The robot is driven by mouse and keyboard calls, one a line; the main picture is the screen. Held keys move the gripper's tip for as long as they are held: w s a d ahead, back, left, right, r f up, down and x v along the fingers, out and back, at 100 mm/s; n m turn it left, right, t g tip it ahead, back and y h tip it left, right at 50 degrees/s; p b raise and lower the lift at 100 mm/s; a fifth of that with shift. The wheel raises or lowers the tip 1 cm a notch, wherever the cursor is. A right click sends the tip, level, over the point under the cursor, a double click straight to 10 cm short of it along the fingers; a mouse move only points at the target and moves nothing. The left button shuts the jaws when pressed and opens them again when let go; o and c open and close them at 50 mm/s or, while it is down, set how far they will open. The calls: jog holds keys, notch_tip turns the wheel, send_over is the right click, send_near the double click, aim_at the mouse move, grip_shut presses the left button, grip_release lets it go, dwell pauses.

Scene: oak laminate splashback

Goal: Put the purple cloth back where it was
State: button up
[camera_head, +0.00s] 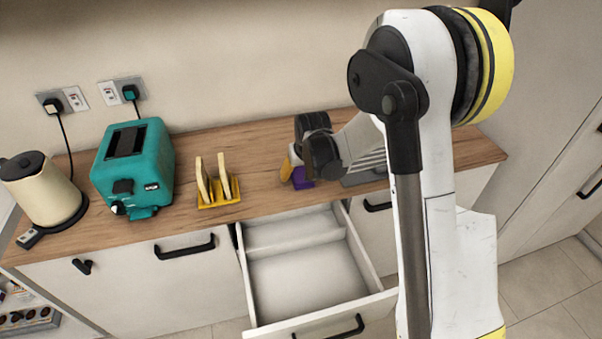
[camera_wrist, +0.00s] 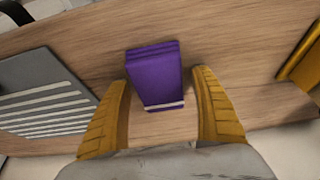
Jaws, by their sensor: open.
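The purple cloth (camera_wrist: 155,75) lies folded on the wooden counter in the wrist view, with a pale stripe along its near edge. In the head view only part of the cloth (camera_head: 301,181) shows beneath my gripper (camera_head: 292,166). My gripper's two yellow fingers (camera_wrist: 163,115) are open in the wrist view, one on each side of the cloth's near end. Whether they touch it cannot be told. An open, empty drawer (camera_head: 262,318) with a divider stands out below the counter in the head view.
A grey ribbed board (camera_wrist: 45,100) lies left of the cloth in the wrist view. A yellow object (camera_wrist: 303,62) is at right. On the counter (camera_head: 262,190) stand a toast rack (camera_head: 219,199), a teal toaster (camera_head: 133,168) and a cream kettle (camera_head: 42,188). The open drawer juts forward.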

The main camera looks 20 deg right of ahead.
jog(key=s+r+t+p, duration=0.1)
jog(key=s+r+p, duration=0.1)
jog(key=s+r, duration=0.75)
jog(key=s+r+p, duration=0.2)
jog(key=s+r, duration=0.4)
jog(key=r, duration=0.6)
jog(key=s+r+t, duration=0.1)
jog(key=s, duration=1.3)
jog(key=shift+r+t, duration=0.2)
jog(key=shift+t, duration=0.1)
jog(key=shift+s, duration=0.2)
